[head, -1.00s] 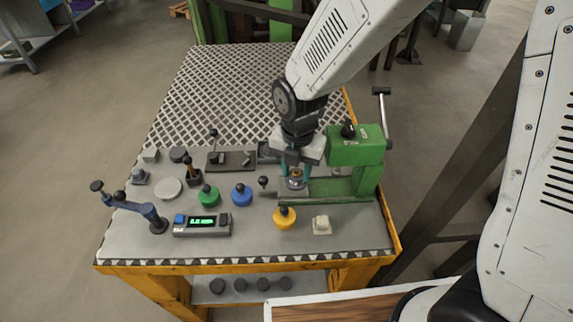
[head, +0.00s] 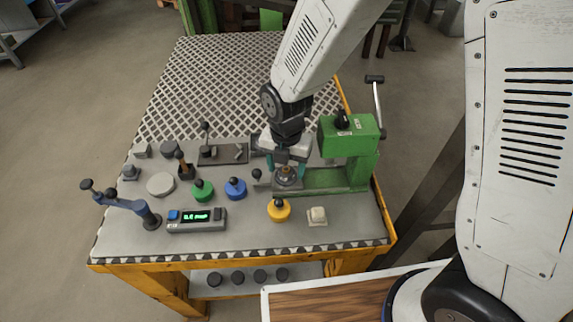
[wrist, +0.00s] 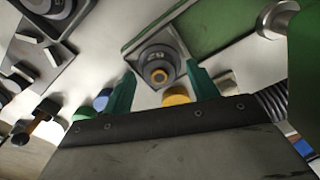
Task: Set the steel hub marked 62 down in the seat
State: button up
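The steel hub (head: 287,173) is a dark grey round piece that sits upright on the base of the green press. In the wrist view the hub (wrist: 143,76) shows a brass-coloured centre and a small mark that looks like 62 seen upside down. It appears to rest in the seat, which it largely hides; I cannot tell how deep it sits. My gripper (head: 286,162) is just above and behind the hub. In the wrist view its two teal fingers stand apart, one on each side of the hub, with nothing clamped between them.
The green press (head: 347,140) stands close to the right of my gripper, its lever upright. Yellow (head: 279,211), blue (head: 235,190) and green (head: 203,192) knobbed pieces are in front and left. A digital readout (head: 196,220) and a blue clamp arm (head: 125,202) lie further left.

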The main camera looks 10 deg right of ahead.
aim_at(287, 169)
jog(key=shift+r, duration=0.1)
notch_tip(287, 169, up, 12)
dwell(0.6)
dwell(0.4)
